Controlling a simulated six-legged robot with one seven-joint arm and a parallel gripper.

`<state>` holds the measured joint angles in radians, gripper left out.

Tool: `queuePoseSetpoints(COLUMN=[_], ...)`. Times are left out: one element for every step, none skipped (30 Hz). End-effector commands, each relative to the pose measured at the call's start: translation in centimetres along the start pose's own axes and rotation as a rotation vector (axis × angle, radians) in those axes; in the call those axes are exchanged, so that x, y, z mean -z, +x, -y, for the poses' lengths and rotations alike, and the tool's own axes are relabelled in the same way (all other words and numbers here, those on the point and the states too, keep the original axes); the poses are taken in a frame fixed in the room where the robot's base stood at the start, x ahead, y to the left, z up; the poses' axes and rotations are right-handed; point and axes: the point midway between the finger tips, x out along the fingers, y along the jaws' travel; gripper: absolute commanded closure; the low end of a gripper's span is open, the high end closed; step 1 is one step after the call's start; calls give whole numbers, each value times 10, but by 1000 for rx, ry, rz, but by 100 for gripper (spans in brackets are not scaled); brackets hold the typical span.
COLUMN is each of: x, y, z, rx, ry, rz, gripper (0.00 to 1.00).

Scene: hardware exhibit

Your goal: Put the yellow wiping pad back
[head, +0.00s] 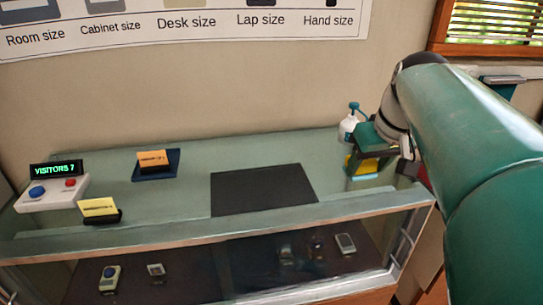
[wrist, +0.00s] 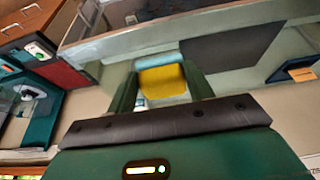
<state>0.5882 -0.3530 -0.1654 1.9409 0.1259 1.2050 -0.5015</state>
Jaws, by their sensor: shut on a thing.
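The yellow wiping pad (head: 362,168) is at the right end of the glass counter top, under my gripper (head: 370,158). In the wrist view the yellow pad (wrist: 162,81) sits between the two dark green fingers, and my gripper (wrist: 163,84) is shut on it. A light blue strip (wrist: 168,57) shows along the pad's far edge; I cannot tell if it is part of the pad. I cannot tell whether the pad touches the glass. A white bottle with a teal top (head: 349,126) stands just behind and left of the gripper.
A dark mat (head: 262,190) lies mid-counter. To its left are an orange block (head: 153,158) on a navy base (head: 155,175), a yellow card (head: 100,206) in a black holder, and a visitor counter box (head: 50,193). Small devices lie inside the glass case (head: 215,240).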

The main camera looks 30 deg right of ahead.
Motion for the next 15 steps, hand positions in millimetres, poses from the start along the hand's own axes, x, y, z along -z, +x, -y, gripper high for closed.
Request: queuePoseSetpoints(x=[-3, -4, -3, -2, 1, 6, 9, 14, 21, 26, 31, 38, 43, 48, 55], y=[-2, -2, 0, 2, 6, 11, 15, 20, 27, 32, 38, 45, 50, 56, 63], z=[-1, -2, -3, -4, -5, -7, -8, -9, -11, -12, -13, -14, -15, -16, -17], rx=[-2, -3, -3, -3, -3, -3, -2, -1, -2, -2, -2, -2, -2, -2, -2], ry=[7, 10, 13, 14, 14, 14, 14, 14, 14, 13, 13, 12, 12, 12, 13], rz=[-3, -3, -3, -2, 0, 0, 1, 2, 1, 1, 2, 1, 2, 1, 1], gripper=[66, 66, 66, 66, 66, 66, 66, 66, 66, 66, 66, 66, 66, 66, 66])
